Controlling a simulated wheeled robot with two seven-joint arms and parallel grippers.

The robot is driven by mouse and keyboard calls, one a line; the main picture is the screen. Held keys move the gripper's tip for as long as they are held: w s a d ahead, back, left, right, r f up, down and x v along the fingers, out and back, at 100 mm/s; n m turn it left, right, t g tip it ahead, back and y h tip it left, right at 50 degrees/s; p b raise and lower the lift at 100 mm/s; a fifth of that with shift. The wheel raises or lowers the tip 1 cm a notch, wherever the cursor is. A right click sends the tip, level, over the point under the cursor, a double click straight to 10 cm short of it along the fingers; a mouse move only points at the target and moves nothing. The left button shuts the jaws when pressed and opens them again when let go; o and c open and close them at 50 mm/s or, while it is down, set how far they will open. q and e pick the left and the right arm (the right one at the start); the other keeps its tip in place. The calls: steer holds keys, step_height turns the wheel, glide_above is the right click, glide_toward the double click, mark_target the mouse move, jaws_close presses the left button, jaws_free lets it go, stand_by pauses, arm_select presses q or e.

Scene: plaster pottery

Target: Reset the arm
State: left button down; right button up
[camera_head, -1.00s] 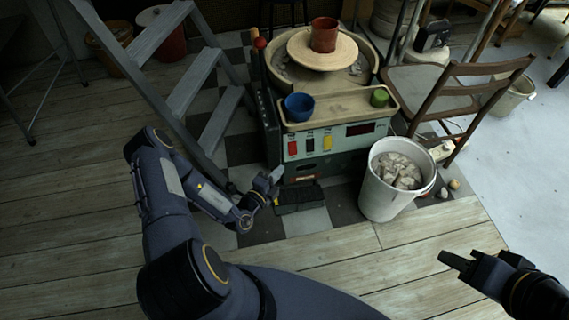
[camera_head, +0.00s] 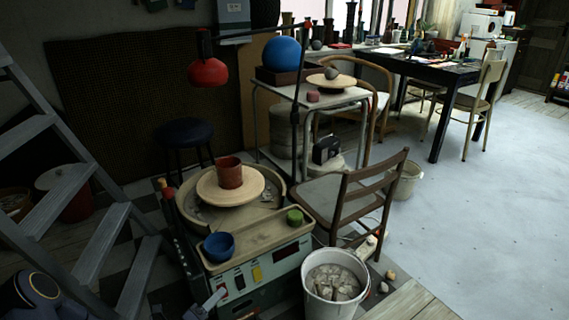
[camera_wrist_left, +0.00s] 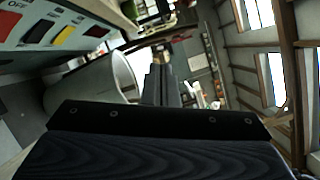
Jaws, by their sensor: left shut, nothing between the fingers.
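My left gripper (camera_head: 213,298) shows at the bottom edge of the head view, in front of the pottery wheel's control panel. It is shut and empty. Its dark fingers (camera_wrist_left: 163,86) lie together in the left wrist view. A rounded part of my left arm shows at the lower left of the head view; the rest is below the frame. My right gripper is not in view.
The pottery wheel (camera_head: 183,209) carries a red-brown pot (camera_head: 229,173), a blue bowl (camera_head: 218,246) and a green cup (camera_head: 294,217). A white bucket (camera_head: 335,305) and chair (camera_head: 345,200) stand right, a stepladder (camera_head: 60,195) left. Pale floor (camera_head: 470,210) at right is clear.

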arm_select(q)
steer(key=s+d+r+m+g+h, duration=0.2)
steer(key=s+d+r+m+g, duration=0.2)
steer(key=s+r+m+g, duration=0.55)
steer(key=s+d+r+m+g+h, duration=0.1)
steer(key=s+d+r+m+g, duration=0.45)
steer(key=m, duration=0.85)
steer(key=s+a+r+m+t+y, duration=0.5)
steer(key=s+a+m+y, duration=0.55)
steer(key=m, duration=0.65)
step_height(320, 180, up, 31)
steer(key=p, duration=3.1)
steer(key=shift+s+a, duration=0.15)
steer(key=shift+a, duration=0.2)
